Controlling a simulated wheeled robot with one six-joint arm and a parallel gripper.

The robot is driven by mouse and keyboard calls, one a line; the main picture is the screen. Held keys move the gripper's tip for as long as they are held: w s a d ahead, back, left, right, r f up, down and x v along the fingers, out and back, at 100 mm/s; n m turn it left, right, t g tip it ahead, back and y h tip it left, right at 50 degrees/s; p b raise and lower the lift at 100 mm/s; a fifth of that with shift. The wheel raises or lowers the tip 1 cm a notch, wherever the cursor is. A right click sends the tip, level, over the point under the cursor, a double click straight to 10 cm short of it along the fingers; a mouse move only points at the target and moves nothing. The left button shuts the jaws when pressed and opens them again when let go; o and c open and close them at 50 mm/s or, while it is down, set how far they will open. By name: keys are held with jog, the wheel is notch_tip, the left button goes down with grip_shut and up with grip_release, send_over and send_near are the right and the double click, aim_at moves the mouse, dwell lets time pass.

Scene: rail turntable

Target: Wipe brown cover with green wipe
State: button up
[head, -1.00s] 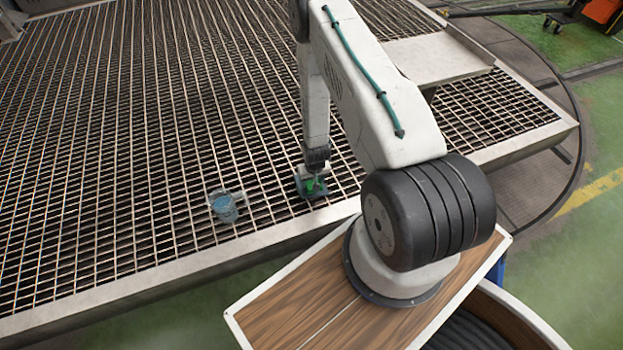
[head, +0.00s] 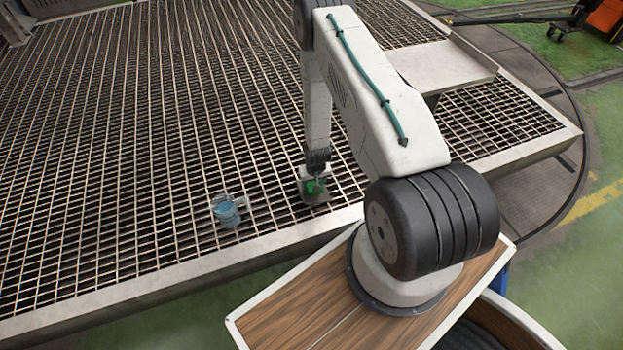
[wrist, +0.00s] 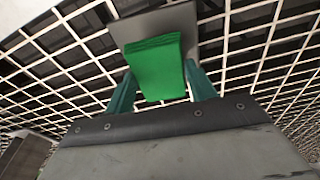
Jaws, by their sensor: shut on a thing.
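My gripper (wrist: 160,90) is shut on the green wipe (wrist: 155,68); its teal fingers stand on either side of the wipe. The wipe is a flat, folded green cloth, and it also shows small in the head view (head: 315,187). A flat grey-brown plate, which seems to be the brown cover (wrist: 186,20), lies on the grating behind the wipe. The wipe overlaps the cover in the wrist view. I cannot tell whether they touch.
A small blue cup-like thing (head: 228,212) stands on the grating left of my gripper. The metal grating (head: 120,140) is otherwise clear around it. A plain metal plate (head: 440,65) lies at the right back. The grating's front edge (head: 180,274) is close.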

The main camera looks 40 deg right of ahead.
jog(key=shift+s+a, duration=0.2)
jog(key=shift+s, duration=0.35)
jog(key=shift+s+a, duration=0.15)
jog(key=shift+s, duration=0.4)
jog(key=shift+w+d, duration=0.25)
jog(key=shift+w, duration=0.55)
jog(key=shift+w+d, duration=0.25)
jog(key=shift+w, duration=0.55)
jog(key=shift+w+d, duration=0.25)
jog(key=shift+w, duration=0.55)
jog(key=shift+s+a, duration=0.25)
jog(key=shift+s, duration=0.55)
jog(key=shift+s+a, duration=0.25)
jog(key=shift+s, duration=0.55)
jog(key=shift+s+a, duration=0.25)
jog(key=shift+s, duration=0.55)
jog(key=shift+w+d, duration=0.25)
jog(key=shift+w, duration=0.55)
jog(key=shift+w+d, duration=0.25)
jog(key=shift+w, duration=0.55)
jog(key=shift+w+d, duration=0.25)
jog(key=shift+w, duration=0.55)
jog(key=shift+r, duration=4)
